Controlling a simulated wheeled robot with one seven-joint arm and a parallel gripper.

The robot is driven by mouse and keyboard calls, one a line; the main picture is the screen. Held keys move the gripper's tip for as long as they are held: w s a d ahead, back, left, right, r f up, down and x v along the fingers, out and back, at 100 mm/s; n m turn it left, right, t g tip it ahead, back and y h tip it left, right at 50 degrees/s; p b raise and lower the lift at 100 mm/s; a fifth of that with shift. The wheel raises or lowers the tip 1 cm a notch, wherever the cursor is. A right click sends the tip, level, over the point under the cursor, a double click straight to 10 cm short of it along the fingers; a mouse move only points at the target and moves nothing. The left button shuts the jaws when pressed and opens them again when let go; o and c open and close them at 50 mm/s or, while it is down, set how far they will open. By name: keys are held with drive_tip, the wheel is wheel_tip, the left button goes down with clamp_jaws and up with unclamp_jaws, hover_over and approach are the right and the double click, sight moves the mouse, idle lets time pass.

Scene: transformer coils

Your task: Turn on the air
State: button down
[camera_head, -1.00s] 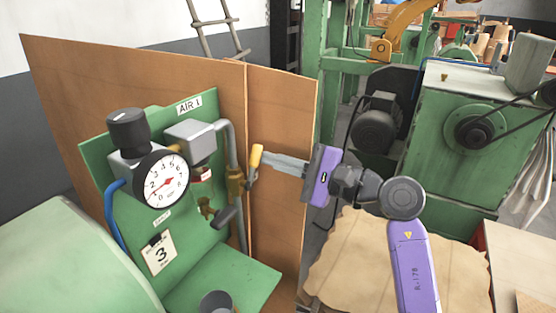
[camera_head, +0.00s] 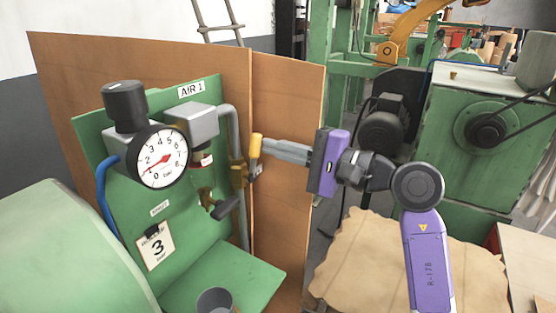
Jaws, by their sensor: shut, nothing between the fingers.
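The green air panel (camera_head: 130,195) is labelled "AIR 1" and stands in front of a brown board. On its right side a grey pipe (camera_head: 235,125) runs down to a brass valve (camera_head: 239,173) with a yellow-ended lever (camera_head: 256,147) that stands nearly upright. A round gauge (camera_head: 160,158) shows its red needle in the low part of the scale. A black knob (camera_head: 124,104) sits above the gauge. My gripper (camera_head: 266,150) is shut and empty, pointing left, with its fingertips at the right side of the yellow lever. I cannot tell whether they touch it.
A second, dark handle (camera_head: 225,208) sits below the valve. The brown board (camera_head: 290,110) stands close behind the lever and my fingers. A green machine (camera_head: 475,140) stands at right, and a tan sheet (camera_head: 375,265) lies below my arm.

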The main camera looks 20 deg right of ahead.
drive_tip(key=shift+s+a+r+n+b, duration=0.25)
drive_tip(key=shift+a+n+b, duration=0.1)
drive_tip(key=shift+n+b, duration=0.55)
drive_tip(key=shift+s+a+r+n+b, duration=0.1)
drive_tip(key=shift+s+a+n+b, duration=0.15)
drive_tip(key=shift+n+b, duration=0.6)
drive_tip(key=shift+a+r, duration=0.1)
